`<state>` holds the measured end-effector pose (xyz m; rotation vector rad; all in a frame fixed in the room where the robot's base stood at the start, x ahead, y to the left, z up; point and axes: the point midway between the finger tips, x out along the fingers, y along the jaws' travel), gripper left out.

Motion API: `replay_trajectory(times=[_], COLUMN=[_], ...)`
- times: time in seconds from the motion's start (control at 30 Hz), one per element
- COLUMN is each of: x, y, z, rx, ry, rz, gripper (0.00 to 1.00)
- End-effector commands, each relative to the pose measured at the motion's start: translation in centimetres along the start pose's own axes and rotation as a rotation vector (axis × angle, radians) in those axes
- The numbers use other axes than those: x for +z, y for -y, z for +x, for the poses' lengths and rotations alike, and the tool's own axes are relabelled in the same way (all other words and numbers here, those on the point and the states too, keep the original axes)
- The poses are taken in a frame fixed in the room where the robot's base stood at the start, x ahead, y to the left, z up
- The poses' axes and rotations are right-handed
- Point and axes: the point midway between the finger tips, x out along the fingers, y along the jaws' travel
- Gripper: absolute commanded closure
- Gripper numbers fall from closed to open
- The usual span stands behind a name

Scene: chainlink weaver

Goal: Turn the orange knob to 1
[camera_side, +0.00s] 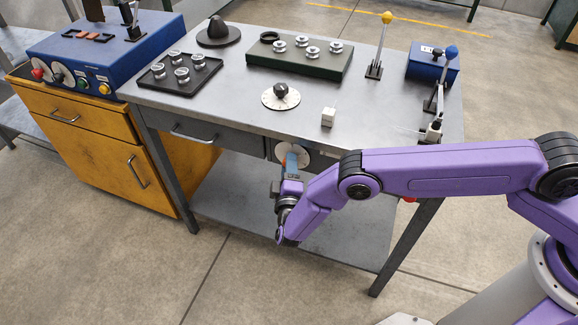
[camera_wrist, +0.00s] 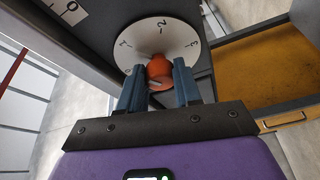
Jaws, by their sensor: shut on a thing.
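The orange knob (camera_wrist: 160,68) sits at the middle of a round white dial (camera_wrist: 172,36) on the dark front of the table. In the wrist view the dial carries a 2 near its top and marks to either side that I cannot read surely. My gripper (camera_wrist: 158,76) has its two blue fingers on either side of the knob and is shut on it. In the side view my gripper (camera_side: 291,166) reaches the white dial (camera_side: 293,154) on the table front from below; the knob is hidden there.
Upright levers with yellow (camera_side: 386,17) and blue (camera_side: 451,51) balls stand right. An orange cabinet (camera_side: 100,140) is left.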

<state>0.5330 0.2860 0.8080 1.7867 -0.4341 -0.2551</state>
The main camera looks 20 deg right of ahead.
Motion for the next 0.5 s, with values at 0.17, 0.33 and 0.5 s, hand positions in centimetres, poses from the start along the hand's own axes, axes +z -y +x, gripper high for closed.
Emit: replay_trajectory(times=[0.17,0.33,0.5], x=[-0.02,-0.02,-0.06], y=[0.12,0.07,0.06], z=[-0.22,-0.12,-0.57], rx=[-0.004,-0.002,-0.002], ry=[-0.003,-0.002,-0.002], rz=[-0.003,-0.002,-0.002], gripper=[0.41,0.41,0.41])
